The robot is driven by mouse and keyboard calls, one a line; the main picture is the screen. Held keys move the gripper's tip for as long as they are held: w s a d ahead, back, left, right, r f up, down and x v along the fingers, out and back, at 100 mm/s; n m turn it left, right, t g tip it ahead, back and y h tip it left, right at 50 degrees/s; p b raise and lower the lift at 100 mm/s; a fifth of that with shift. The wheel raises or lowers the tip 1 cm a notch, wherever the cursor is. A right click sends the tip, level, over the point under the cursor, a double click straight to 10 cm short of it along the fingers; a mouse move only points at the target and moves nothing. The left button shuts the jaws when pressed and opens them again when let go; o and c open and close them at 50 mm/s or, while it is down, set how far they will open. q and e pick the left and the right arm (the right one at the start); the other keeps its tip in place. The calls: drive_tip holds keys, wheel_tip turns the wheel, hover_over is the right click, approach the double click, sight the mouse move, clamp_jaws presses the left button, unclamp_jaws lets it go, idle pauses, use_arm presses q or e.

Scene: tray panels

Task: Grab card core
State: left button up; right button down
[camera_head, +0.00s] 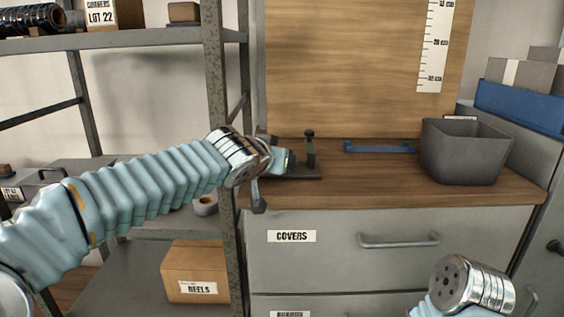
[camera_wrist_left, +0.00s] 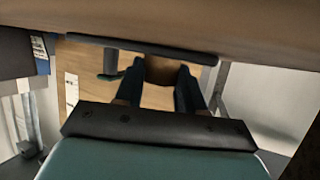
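My left gripper (camera_head: 284,161) reaches over the wooden counter from the left, at the dark stand. In the left wrist view a brown piece, which looks like the card core (camera_wrist_left: 160,71), lies between the two dark teal fingers (camera_wrist_left: 160,84). The fingers are on both sides of it; whether they press on it I cannot tell. In the head view the gripper and wrist hide the core. The dark stand has a flat base (camera_head: 300,178) and a post (camera_head: 310,150) just right of the gripper. My right gripper is not in view.
A grey bin (camera_head: 463,152) stands on the counter's right, with a blue bar (camera_head: 379,148) to its left. A wooden board (camera_head: 340,70) rises behind. A shelf upright (camera_head: 222,150) is close beside my left wrist. The counter front (camera_head: 420,192) is clear.

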use_arm(q)
drive_tip(key=c, duration=0.4)
drive_tip(key=shift+r, duration=0.1)
